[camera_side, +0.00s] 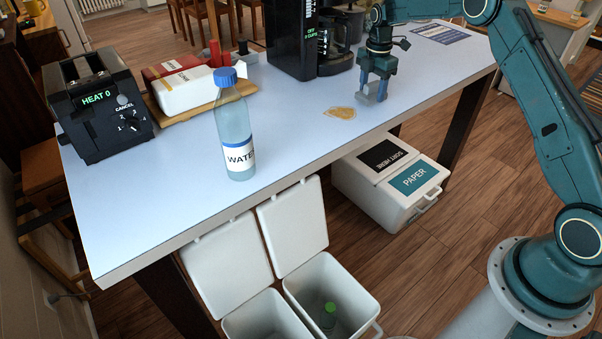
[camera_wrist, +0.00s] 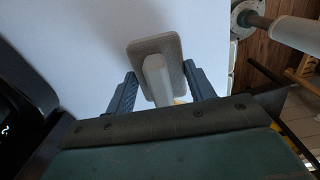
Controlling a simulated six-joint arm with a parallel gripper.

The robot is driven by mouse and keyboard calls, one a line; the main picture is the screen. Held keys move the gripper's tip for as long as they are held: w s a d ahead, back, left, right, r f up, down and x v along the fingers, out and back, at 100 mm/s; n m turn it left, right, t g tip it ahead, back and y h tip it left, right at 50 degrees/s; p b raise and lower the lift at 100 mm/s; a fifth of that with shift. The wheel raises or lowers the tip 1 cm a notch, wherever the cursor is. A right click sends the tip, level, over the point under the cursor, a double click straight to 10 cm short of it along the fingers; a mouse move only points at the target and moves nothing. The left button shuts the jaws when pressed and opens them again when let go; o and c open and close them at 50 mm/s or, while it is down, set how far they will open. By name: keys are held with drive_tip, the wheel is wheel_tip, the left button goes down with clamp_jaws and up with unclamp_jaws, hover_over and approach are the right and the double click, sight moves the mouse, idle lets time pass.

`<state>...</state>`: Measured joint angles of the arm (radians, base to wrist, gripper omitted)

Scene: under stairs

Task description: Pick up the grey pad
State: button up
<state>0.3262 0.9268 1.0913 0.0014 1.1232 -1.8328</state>
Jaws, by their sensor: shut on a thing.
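The grey pad (camera_wrist: 155,48) is a flat, rounded-corner plate with a pale block-like handle on its back. My gripper (camera_wrist: 160,70) has a finger on each side of that handle and is shut on it. In the side view, my gripper (camera_side: 376,82) points down over the far right of the white table, with the pad (camera_side: 370,98) below its fingers. The pad is at or just above the tabletop; I cannot tell whether it touches. Part of the handle is hidden by my gripper.
A tan spill (camera_side: 341,112) lies left of the pad. A black coffee maker (camera_side: 295,40) stands behind it. A water bottle (camera_side: 234,130), a toaster (camera_side: 100,105) and a wooden board (camera_side: 190,112) with boxes are farther left. Open bins (camera_side: 300,225) stand below the front edge.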

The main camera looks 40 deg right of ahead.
sight(371, 83)
wheel_tip(371, 83, up, 19)
drive_tip(key=shift+r, duration=0.2)
idle(0.5)
idle(0.4)
drive_tip(key=o, duration=0.4)
drive_tip(key=shift+c, duration=1.4)
drive_tip(key=shift+a+f, duration=0.1)
drive_tip(key=s+a+f, duration=0.3)
drive_tip(key=a+f, duration=0.7)
drive_tip(key=f, duration=0.1)
drive_tip(key=shift+s+f, duration=0.2)
drive_tip(key=shift+f, duration=0.2)
